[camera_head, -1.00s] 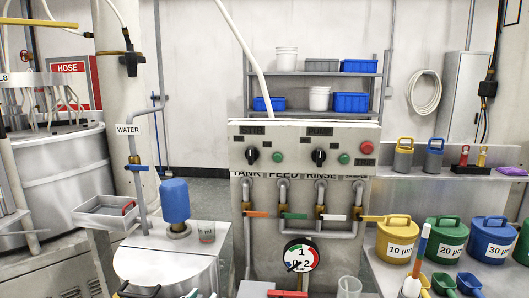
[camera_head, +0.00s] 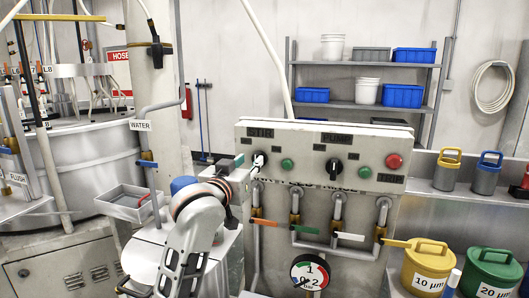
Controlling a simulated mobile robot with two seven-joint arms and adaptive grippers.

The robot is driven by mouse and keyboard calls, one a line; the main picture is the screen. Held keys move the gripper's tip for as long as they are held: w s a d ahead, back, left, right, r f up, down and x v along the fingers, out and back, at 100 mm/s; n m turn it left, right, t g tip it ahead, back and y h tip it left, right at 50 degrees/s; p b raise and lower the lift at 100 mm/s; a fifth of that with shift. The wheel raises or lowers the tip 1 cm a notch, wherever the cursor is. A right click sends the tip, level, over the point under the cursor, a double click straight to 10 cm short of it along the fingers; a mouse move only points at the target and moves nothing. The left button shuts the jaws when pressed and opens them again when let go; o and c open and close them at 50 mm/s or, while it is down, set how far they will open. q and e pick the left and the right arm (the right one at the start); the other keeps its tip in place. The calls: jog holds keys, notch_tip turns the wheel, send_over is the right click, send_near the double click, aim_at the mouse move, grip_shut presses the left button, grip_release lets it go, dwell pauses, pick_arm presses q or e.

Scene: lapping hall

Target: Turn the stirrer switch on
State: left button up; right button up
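The grey control panel (camera_head: 300,147) stands in the middle, with a STIR label at its upper left. The black stirrer switch (camera_head: 262,157) sits under that label, beside a green button (camera_head: 288,165). My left gripper (camera_head: 248,165) reaches up from below and is at the switch, its tip overlapping the switch's left and lower part. I cannot tell whether it touches the switch or how wide its fingers are apart. The switch's pointer is partly hidden, so its setting is unclear. My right gripper is not in view.
The PUMP switch (camera_head: 333,168) and a red button (camera_head: 393,161) are further right on the panel. Valves with coloured handles and a pressure gauge (camera_head: 310,272) are below. A grey tray (camera_head: 122,203) and a blue-topped thing (camera_head: 183,184) stand left of my arm.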

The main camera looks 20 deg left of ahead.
aim_at(255, 155)
pick_arm(q)
jog(key=shift+w+p, duration=0.3)
jog(key=shift+w, duration=3.4)
grip_shut()
